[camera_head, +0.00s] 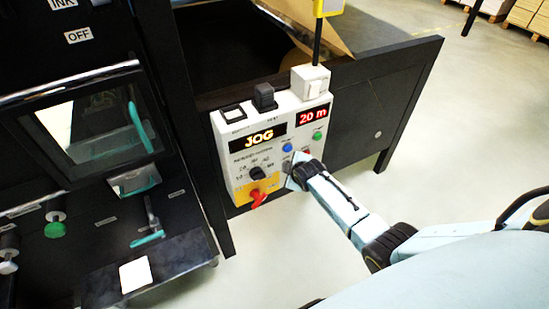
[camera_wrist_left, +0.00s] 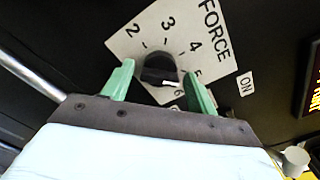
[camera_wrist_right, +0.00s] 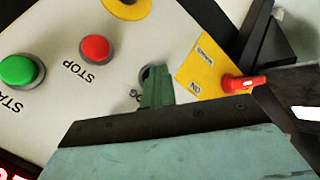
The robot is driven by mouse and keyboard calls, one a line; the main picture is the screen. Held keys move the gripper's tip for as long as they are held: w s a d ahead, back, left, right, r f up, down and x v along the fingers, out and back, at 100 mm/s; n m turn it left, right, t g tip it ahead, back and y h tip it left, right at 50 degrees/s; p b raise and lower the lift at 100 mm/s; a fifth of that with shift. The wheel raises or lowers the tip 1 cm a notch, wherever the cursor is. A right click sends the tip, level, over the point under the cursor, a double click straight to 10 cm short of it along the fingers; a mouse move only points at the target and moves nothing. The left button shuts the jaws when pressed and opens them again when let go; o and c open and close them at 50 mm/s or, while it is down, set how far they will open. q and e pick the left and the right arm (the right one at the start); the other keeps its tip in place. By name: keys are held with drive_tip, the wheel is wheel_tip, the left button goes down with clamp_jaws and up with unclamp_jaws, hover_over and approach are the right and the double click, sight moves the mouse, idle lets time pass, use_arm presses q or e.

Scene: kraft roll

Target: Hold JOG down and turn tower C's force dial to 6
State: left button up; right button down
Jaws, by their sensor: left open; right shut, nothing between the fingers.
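In the left wrist view the force dial is a black knob (camera_wrist_left: 158,66) on a white plate (camera_wrist_left: 132,38) marked FORCE with numbers 2 to 6. Its white mark lies on the side near the 6; the exact setting is hard to read. My left gripper (camera_wrist_left: 158,82) is open, its green fingers on either side of the knob. In the right wrist view my right gripper (camera_wrist_right: 157,78) is shut and empty, its tip at the JOG button (camera_wrist_right: 147,72), mostly covering it. In the head view my right gripper (camera_head: 295,172) is at the control panel (camera_head: 228,178), whose display (camera_head: 258,139) reads JOG.
A red STOP button (camera_wrist_right: 95,48), a green START button (camera_wrist_right: 18,70) and a red switch (camera_wrist_right: 243,83) sit around the JOG button. A second display (camera_head: 313,118) reads 20 m. An ON label (camera_wrist_left: 245,85) is beside the dial plate. Open floor (camera_head: 450,130) lies right.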

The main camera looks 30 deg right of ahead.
use_arm(q)
drive_tip(key=n, duration=0.9)
